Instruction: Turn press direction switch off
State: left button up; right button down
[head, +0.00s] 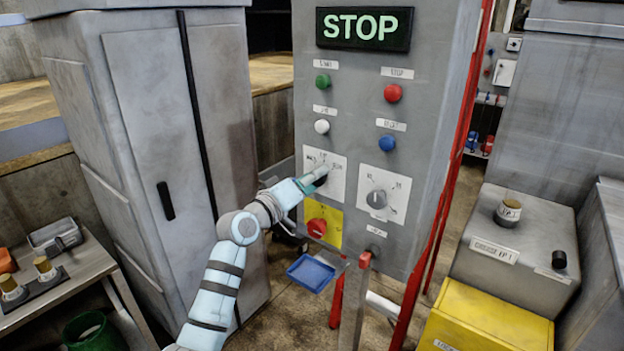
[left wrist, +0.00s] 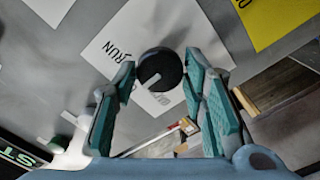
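A grey control panel (head: 343,88) stands in the middle of the head view. My left gripper (head: 318,173) is at its left white switch plate (head: 336,198) and hides most of that knob. In the left wrist view the dark round knob (left wrist: 161,66) sits between and just beyond my open fingertips (left wrist: 157,80); contact cannot be told. Its pale mark points down-left, with "RUN" printed at left and other text partly hidden below. I cannot read which plate is the press direction switch. My right gripper is out of view.
Green (head: 322,80), red (head: 392,93), white (head: 322,126) and blue (head: 387,143) buttons sit above the plates. A red knob (head: 316,228) on a yellow plate is close below my gripper. The display (head: 364,28) reads STOP. A grey cabinet (head: 150,110) stands left.

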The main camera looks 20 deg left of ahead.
pick_arm(q)
jog(key=shift+o, duration=0.8)
jog(key=v, duration=1.2)
jog(key=shift+f, duration=0.1)
